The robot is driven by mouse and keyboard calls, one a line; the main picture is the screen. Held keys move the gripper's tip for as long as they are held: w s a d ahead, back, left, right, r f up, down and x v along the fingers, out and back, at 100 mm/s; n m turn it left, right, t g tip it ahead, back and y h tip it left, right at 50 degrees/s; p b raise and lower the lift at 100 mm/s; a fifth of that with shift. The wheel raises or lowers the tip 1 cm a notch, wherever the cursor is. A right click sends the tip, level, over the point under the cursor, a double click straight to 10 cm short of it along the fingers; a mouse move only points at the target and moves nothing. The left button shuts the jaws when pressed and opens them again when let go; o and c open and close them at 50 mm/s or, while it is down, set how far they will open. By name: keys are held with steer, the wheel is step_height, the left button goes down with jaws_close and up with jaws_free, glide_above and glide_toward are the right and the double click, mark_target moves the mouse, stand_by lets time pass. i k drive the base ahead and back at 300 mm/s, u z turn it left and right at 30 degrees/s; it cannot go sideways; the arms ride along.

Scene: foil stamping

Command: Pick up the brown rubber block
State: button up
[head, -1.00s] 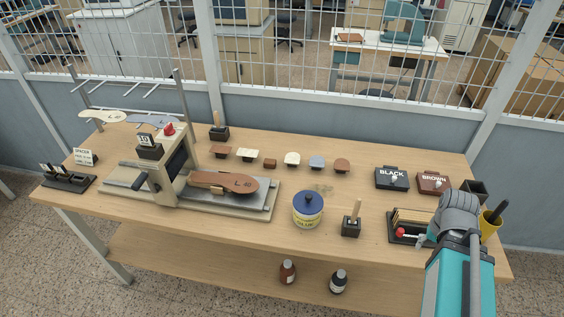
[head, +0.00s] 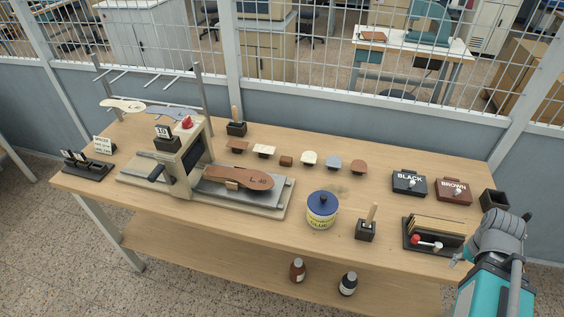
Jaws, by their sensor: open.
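A small brown block (head: 286,161) lies on the workbench, in the middle of a row of small pieces. Two other brown pieces lie in that row, one toward the left end (head: 237,147) and one at the right end (head: 358,167). Which of the three is rubber I cannot tell. My gripper (head: 457,262) is at the lower right, by the bench's front right edge, far from the row. Little of it shows beside my grey wrist, and it appears open and empty.
A stamping press (head: 185,165) with a brown sole stands left of the row. A blue-lidded glue tub (head: 321,212), a brush holder (head: 366,231) and a tray of strips (head: 432,233) stand in front and right. BLACK (head: 409,185) and BROWN (head: 454,192) boxes stand at the back right.

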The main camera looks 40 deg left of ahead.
mark_target(284, 160)
steer(key=u, duration=0.05)
steer(key=k, duration=1.2)
steer(key=u, duration=0.7)
steer(key=i, duration=1.25)
